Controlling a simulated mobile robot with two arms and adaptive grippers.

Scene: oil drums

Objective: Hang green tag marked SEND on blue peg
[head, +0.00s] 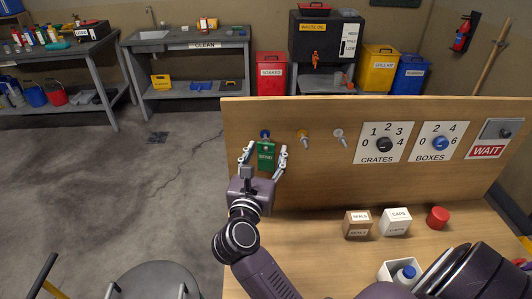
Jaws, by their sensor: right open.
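The green tag (265,157) with white lettering that looks like SEND is upright against the wooden board, directly below the blue peg (265,133). Its top is at the peg and it appears to hang there; the exact contact is too small to tell. My right gripper (265,152) is open, with one finger on each side of the tag and a gap visible at each side. The gripper's palm is just below the tag. My left gripper is not in view.
Further right are the CRATES dial (384,144), BOXES dial (440,143) and a WAIT sign (487,151). SEALS box (357,224), CAPS box (396,222) and red button (437,217) stand on the bench.

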